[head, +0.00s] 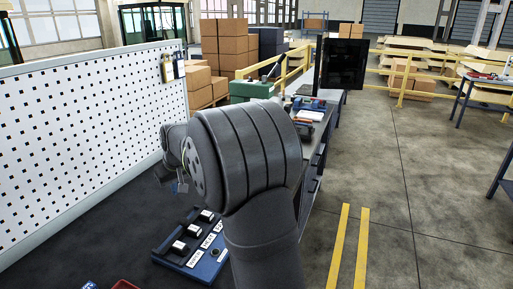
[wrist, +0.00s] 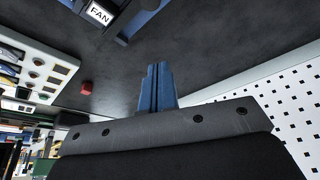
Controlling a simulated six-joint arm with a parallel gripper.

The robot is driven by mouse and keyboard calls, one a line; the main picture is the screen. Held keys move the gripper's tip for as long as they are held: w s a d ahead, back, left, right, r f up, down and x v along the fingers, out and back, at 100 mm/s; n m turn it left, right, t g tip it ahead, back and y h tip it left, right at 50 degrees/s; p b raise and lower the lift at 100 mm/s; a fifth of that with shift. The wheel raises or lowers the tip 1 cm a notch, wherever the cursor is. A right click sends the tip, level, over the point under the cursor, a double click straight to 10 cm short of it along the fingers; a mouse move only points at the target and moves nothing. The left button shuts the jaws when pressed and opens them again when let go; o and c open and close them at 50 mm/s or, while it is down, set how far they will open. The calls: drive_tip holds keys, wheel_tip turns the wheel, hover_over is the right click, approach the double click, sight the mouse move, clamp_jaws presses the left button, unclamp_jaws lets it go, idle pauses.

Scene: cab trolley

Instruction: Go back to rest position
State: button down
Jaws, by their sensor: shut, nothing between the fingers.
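My gripper (wrist: 156,88) shows in the wrist view as two blue fingers pressed together, with nothing between them. It is above the dark worktop and apart from everything around it. A blue switch box (head: 196,243) with white labelled rockers sits on the worktop, partly hidden by my arm. One rocker, labelled FAN (wrist: 99,14), shows at the top of the wrist view.
A white perforated panel (head: 85,140) stands along the left. A red item (head: 125,285) lies at the bottom edge of the head view. A dark screen (head: 343,64) stands farther back. A pale panel with several buttons (wrist: 38,80) is at the wrist view's left.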

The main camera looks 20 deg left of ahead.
drive_tip(key=a+f, duration=0.4)
drive_tip(key=f, duration=0.1)
drive_tip(key=shift+w+a+f, duration=0.35)
drive_tip(key=shift+w, duration=0.1)
idle(0.4)
